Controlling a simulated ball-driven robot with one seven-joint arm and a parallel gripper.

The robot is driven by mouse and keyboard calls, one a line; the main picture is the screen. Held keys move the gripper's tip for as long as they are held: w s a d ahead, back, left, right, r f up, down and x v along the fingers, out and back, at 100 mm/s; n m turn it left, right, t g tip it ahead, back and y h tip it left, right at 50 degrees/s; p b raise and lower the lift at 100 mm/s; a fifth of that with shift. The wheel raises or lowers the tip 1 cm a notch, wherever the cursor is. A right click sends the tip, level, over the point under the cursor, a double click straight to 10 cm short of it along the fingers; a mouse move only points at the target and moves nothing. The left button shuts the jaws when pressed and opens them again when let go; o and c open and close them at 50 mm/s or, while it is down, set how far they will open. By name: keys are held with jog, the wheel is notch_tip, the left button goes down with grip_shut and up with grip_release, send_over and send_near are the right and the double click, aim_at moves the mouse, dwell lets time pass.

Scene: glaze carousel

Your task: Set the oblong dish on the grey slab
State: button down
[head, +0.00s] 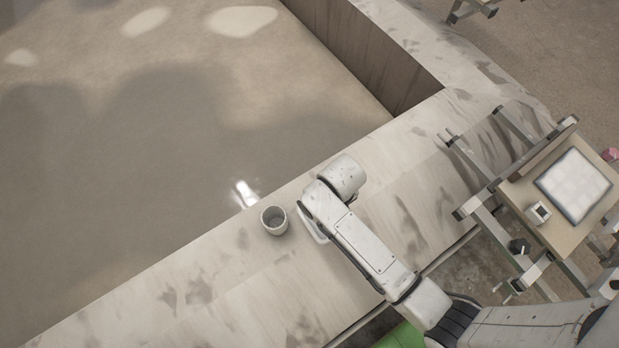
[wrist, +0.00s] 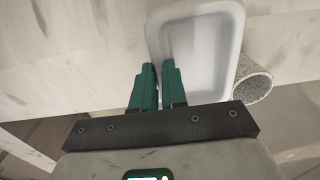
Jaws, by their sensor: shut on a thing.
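The oblong dish (wrist: 205,52) is white, with rounded corners and a raised rim, and fills the upper middle of the wrist view. My gripper (wrist: 156,70) has its two green fingers shut on the dish's rim, on the left side in that view. In the head view only a pale edge of the dish (head: 313,230) shows beside my arm; my fingers are hidden there. I cannot tell whether the dish touches the pale ledge below. I cannot clearly make out a grey slab in either view.
A speckled grey cup (head: 274,220) stands on the pale ledge (head: 215,262), close to the dish; it also shows in the wrist view (wrist: 252,84), partly behind the dish. A wooden stand (head: 522,190) with a white panel (head: 573,185) and a small cube (head: 538,212) is at right.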

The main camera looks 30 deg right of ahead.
jog(key=w+f+b, duration=0.1)
jog(key=w+f, duration=0.2)
jog(key=w+f+b, duration=0.1)
jog(key=w+f, duration=0.2)
jog(key=w, duration=0.1)
jog(key=shift+w+a+f+b, duration=0.1)
jog(key=shift+w+f+b, duration=0.35)
jog(key=shift+w+f, duration=0.25)
jog(key=shift+f+b, duration=0.4)
jog(key=shift+f, duration=1.1)
jog(key=shift+f, duration=0.1)
jog(key=c, duration=1.2)
grip_release()
jog(key=shift+o, duration=0.2)
notch_tip(320, 180, up, 12)
jog(key=p, duration=0.3)
jog(key=shift+s, duration=0.15)
